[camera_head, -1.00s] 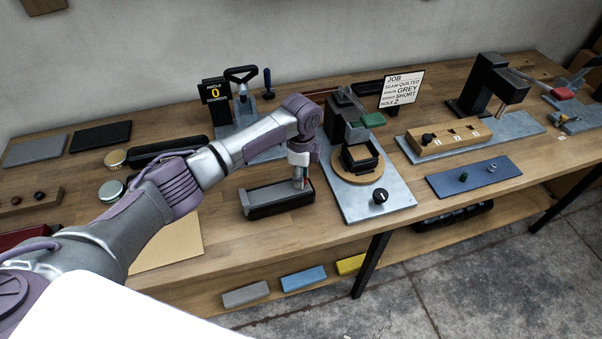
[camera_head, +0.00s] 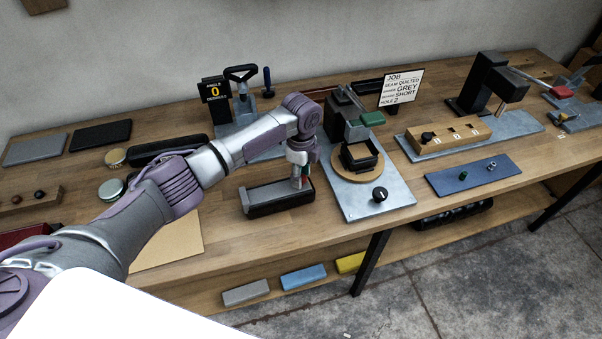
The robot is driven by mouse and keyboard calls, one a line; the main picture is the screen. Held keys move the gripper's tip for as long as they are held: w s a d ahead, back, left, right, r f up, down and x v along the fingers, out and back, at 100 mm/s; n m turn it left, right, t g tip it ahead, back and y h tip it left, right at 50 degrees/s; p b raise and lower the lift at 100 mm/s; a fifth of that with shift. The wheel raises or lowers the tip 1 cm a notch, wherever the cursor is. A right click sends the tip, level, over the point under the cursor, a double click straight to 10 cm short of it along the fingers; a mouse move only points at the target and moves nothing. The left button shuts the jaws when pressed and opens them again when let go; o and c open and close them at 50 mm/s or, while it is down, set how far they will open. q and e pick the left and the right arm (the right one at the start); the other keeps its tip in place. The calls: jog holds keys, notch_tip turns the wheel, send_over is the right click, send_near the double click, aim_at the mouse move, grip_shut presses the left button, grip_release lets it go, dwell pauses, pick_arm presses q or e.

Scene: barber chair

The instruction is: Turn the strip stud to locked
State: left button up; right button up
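A black, open-topped holder (camera_head: 262,210) with a grey strip-like inside lies near the bench's front edge. My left gripper (camera_head: 301,184) points down at the holder's right end, with its fingertips at or just above it. A small red spot shows by the fingertips. The strip stud is not clearly seen; the gripper may be covering it. Whether the fingers are open or shut on something is too small to tell. My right gripper is not in view.
Just right of the gripper, a grey plate (camera_head: 385,214) carries a black knob (camera_head: 380,194) and a round wooden base with a black square frame (camera_head: 361,157). A blue plate (camera_head: 450,183) lies farther right. A tan sheet (camera_head: 185,236) lies left of the holder.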

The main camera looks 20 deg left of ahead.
pick_arm(q)
jog(key=shift+o, duration=0.8)
jog(key=shift+r, duration=0.2)
notch_tip(320, 180, up, 12)
jog(key=shift+f, duration=0.2)
